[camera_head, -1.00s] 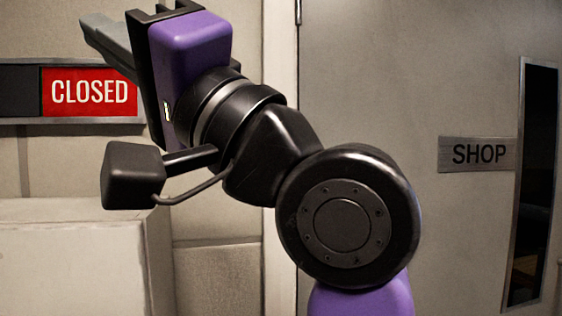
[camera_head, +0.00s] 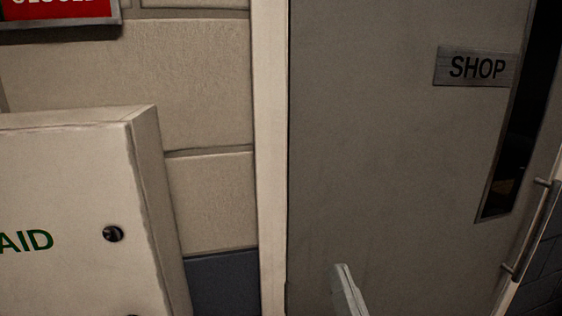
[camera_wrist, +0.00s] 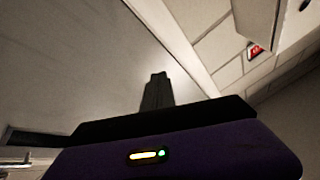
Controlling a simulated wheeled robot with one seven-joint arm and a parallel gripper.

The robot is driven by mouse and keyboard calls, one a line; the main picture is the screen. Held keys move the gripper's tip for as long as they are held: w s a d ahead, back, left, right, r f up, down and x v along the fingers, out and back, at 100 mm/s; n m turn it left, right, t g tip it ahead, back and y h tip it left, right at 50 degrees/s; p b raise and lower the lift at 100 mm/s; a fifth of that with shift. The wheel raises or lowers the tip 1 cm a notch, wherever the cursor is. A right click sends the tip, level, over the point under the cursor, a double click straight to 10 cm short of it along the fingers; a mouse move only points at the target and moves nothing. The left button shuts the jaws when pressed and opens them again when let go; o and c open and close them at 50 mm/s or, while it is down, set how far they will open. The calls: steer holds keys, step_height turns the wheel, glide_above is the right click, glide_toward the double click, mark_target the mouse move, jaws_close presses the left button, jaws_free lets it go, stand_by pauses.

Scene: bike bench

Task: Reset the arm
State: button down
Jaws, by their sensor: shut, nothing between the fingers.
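My gripper's fingers (camera_wrist: 157,92) show in the wrist view, shut together with nothing between them. They stand beyond the purple gripper body, which has a small lit indicator. In the head view only the grey tip of my gripper (camera_head: 348,290) shows at the bottom edge, in front of the lower part of the grey door. The rest of my arm is out of the head view.
The grey door (camera_head: 390,150) has a SHOP sign (camera_head: 477,67), a narrow dark window and a bar handle (camera_head: 528,230) at right. A white first-aid cabinet (camera_head: 70,180) juts from the block wall at left. A red sign (camera_head: 60,8) hangs above it.

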steer(key=s+d+f+n+g+h, duration=0.1)
steer(key=s+d+f+g+h, duration=0.2)
steer(key=s+f, duration=0.9)
steer(key=s+d+f+n+g+h, duration=0.1)
steer(key=s+d+f+g+h, duration=0.2)
steer(key=s+d+f, duration=0.6)
steer(key=s+f+g, duration=0.2)
steer(key=s+f, duration=0.1)
steer(key=s, duration=0.6)
steer(key=shift+s+n+b, duration=0.2)
steer(key=shift+n+b, duration=0.1)
